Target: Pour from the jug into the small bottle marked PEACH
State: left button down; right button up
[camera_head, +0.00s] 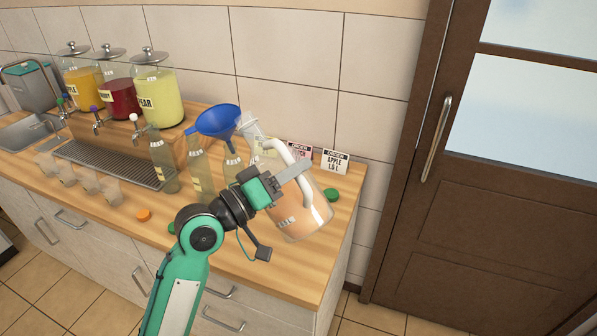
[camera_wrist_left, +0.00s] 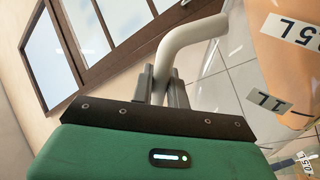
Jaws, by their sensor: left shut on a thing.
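My left gripper (camera_head: 292,176) is shut on the white handle (camera_wrist_left: 185,50) of the clear jug (camera_head: 312,213). The jug holds peach-coloured liquid and is held above the counter's right end, tilted with its spout toward the left. The spout is close to the right rim of a blue funnel (camera_head: 218,120); I cannot tell whether they touch. I see no stream of liquid. I cannot read PEACH on any bottle. My right gripper is out of view.
Dispensers of yellow (camera_head: 84,85), red (camera_head: 121,98) and pale green drink (camera_head: 155,98) stand at the back left above a drip tray (camera_head: 112,164). Order cards (camera_head: 334,162) stand behind the jug. Glasses (camera_head: 88,180) and loose caps (camera_head: 143,215) lie on the counter.

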aim_at(288, 155)
pick_arm(q)
jog(key=r+p, duration=0.1)
jog(key=r+n+p, duration=0.1)
jog(key=w+a+r+n+p, duration=0.1)
jog(key=r, duration=0.1)
jog(key=shift+a+t, duration=0.1)
jog(key=shift+t, duration=0.3)
jog(key=w+a+r+n+p, duration=0.1)
jog(key=r+p, duration=0.1)
jog(key=w+a+r+n+t+p, duration=0.1)
jog(key=r+n+p, duration=0.1)
jog(key=p, duration=0.1)
jog(key=w+a+r+n+y+p, duration=0.1)
jog(key=r+n+p, duration=0.1)
jog(key=shift+w+a+r+t, duration=0.15)
jog(key=shift+a+t, duration=0.1)
jog(key=shift+t, duration=0.05)
jog(key=shift+f, duration=0.35)
jog(key=shift+r+p, duration=0.25)
jog(key=shift+p, duration=0.05)
jog(key=shift+w+r+n, duration=0.1)
jog(key=shift+n, duration=0.2)
jog(key=shift+w+a+r+n+p, duration=0.15)
jog(key=shift+r+n+p, duration=0.35)
jog(key=shift+p, duration=0.5)
jog(key=shift+a+r, duration=0.1)
jog(key=shift+r, duration=0.05)
jog(key=shift+w, duration=0.1)
